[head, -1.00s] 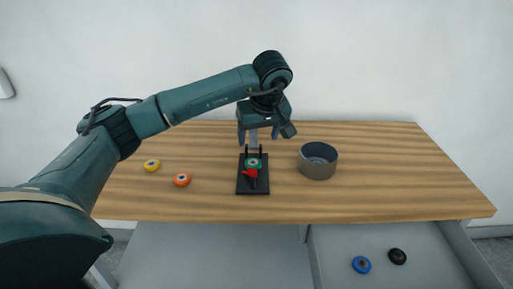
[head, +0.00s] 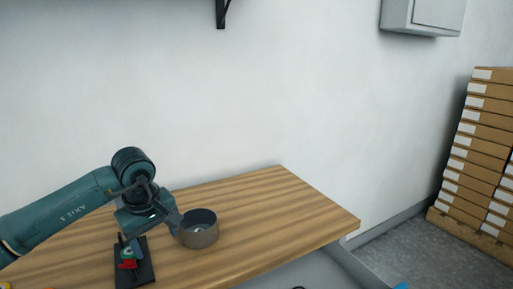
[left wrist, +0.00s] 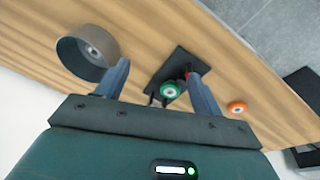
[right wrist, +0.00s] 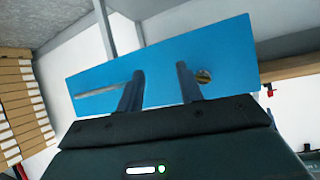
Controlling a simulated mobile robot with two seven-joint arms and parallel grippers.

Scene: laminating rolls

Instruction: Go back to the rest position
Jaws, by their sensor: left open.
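My left gripper (head: 150,229) is open and empty above the table, near the small black stand (head: 147,270) and the grey bowl (head: 199,238). The stand carries a green roll (head: 127,254) and a red part (head: 127,265). In the left wrist view my left gripper's fingers (left wrist: 157,72) are spread, with the green roll (left wrist: 170,91) apart from them and the bowl (left wrist: 80,52) beyond one finger. My right gripper (right wrist: 158,75) shows only in the right wrist view. Its fingers are apart, in front of a flat blue panel (right wrist: 225,50).
An orange roll (left wrist: 237,107) lies on the wooden table (head: 280,215). The table's right half is clear. Stacked cardboard boxes (head: 485,140) stand on the floor at the right. A grey wall box (head: 423,15) hangs high up.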

